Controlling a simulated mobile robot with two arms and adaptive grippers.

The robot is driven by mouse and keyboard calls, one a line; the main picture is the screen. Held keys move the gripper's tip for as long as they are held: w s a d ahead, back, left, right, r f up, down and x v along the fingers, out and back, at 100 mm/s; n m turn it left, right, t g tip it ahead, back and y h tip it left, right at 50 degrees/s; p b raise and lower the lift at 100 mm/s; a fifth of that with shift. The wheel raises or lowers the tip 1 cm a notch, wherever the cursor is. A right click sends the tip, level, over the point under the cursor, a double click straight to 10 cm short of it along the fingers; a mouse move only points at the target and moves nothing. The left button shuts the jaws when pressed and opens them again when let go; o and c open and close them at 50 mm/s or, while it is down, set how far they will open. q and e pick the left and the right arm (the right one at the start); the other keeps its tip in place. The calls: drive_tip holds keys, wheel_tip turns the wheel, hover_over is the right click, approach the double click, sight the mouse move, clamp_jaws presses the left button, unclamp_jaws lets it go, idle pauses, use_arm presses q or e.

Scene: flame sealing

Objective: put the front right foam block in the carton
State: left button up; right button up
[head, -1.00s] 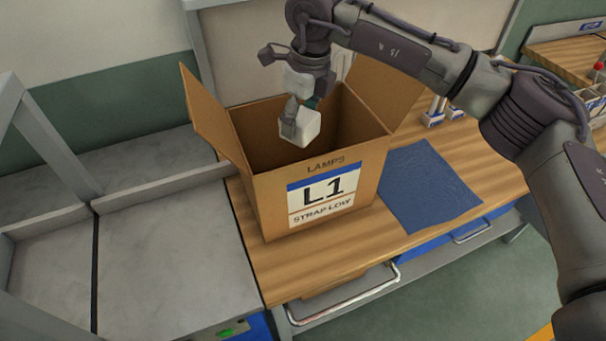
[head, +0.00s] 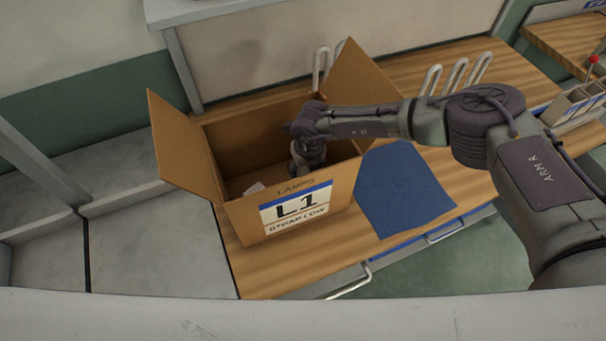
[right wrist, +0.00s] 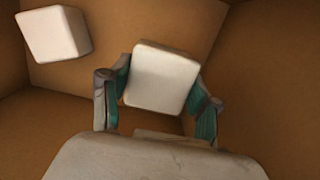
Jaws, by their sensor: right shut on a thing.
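The open cardboard carton (head: 235,222), labelled L1, stands on the wooden bench. My right arm reaches down into it, and the right gripper (right wrist: 160,100) is shut on a white foam block (right wrist: 163,77), seen in the right wrist view inside the carton. The carton's front wall hides this gripper's fingers in the head view. A second white foam block (right wrist: 54,33) lies inside at the upper left of the wrist view, apart from the held one. A small part of a white block (head: 254,188) shows inside the carton in the head view. My left gripper is not in view.
A blue mat (head: 400,192) lies on the bench right of the carton. White upright loops (head: 455,75) stand behind it. A compartment rack (head: 575,105) is at the far right. The carton's side flaps (head: 180,145) stand open.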

drive_tip(key=shift+f, duration=0.4)
drive_tip(key=f, duration=0.3)
drive_tip(key=shift+w+d+f+p, duration=0.2)
drive_tip(key=shift+f+p, duration=0.1)
drive_tip(key=shift+p, duration=0.1)
drive_tip(key=shift+f, duration=0.3)
drive_tip(key=shift+a, duration=0.1)
drive_tip(key=shift+f, duration=0.15)
drive_tip(key=o, duration=0.8)
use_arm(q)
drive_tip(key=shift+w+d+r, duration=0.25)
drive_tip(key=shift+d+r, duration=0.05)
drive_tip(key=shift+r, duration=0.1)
use_arm(e)
drive_tip(key=shift+o, duration=0.2)
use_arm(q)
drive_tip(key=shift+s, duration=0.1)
